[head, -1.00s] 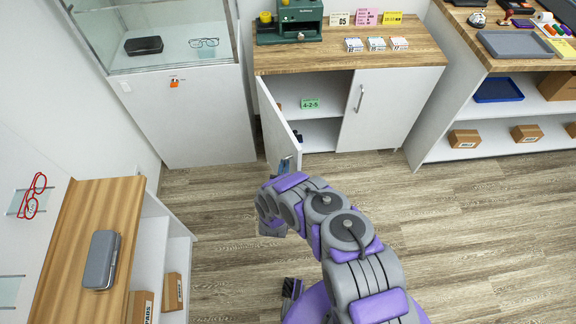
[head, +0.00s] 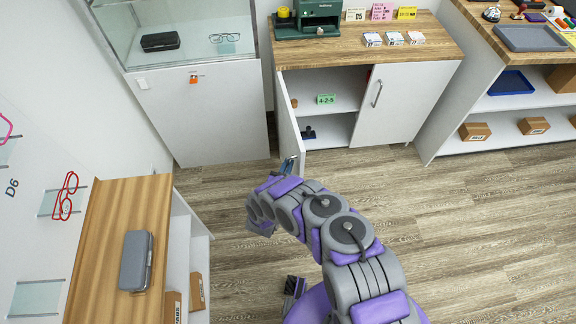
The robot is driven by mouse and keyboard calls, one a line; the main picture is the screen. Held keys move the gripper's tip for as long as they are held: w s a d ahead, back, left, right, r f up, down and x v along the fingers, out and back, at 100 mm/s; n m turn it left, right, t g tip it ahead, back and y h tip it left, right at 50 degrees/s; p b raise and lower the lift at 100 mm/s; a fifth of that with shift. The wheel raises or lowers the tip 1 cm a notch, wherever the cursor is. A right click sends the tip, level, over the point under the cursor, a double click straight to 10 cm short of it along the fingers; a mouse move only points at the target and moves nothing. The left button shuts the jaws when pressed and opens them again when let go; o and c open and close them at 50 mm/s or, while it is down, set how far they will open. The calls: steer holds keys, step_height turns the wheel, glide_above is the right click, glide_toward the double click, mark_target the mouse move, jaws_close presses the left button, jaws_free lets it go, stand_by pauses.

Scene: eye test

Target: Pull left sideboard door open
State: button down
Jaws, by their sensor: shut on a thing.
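The sideboard (head: 420,105) has a wooden top and white doors. Its left door (head: 286,115) stands open, swung out towards me and seen nearly edge-on. The right door (head: 385,104) is closed, with a metal bar handle (head: 376,93). My gripper (head: 289,165) is at the outer lower part of the left door, shut on what appears to be its handle. My arm and the door hide most of the handle and fingers.
Inside are a green 4-2-5 card (head: 326,99) and a dark blue item (head: 309,133). A glass-topped cabinet (head: 215,120) stands close left of the door. A wooden-topped shelf (head: 105,240) is at lower left. Floor (head: 440,230) is clear at right.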

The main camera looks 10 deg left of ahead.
steer(key=shift+w+a+r, duration=0.2)
steer(key=shift+w+r, duration=0.1)
steer(key=shift+r, duration=0.15)
steer(key=c, duration=1.5)
jaws_free()
steer(key=o, duration=0.3)
steer(key=shift+a+f, duration=0.15)
steer(key=shift+f, duration=0.15)
steer(key=shift+o, duration=0.2)
steer(key=shift+s+f, duration=0.1)
steer(key=s+a, duration=0.1)
steer(key=s, duration=1.6)
steer(key=shift+s+a, duration=0.15)
steer(key=shift+a, duration=0.2)
steer(key=shift+f, duration=0.1)
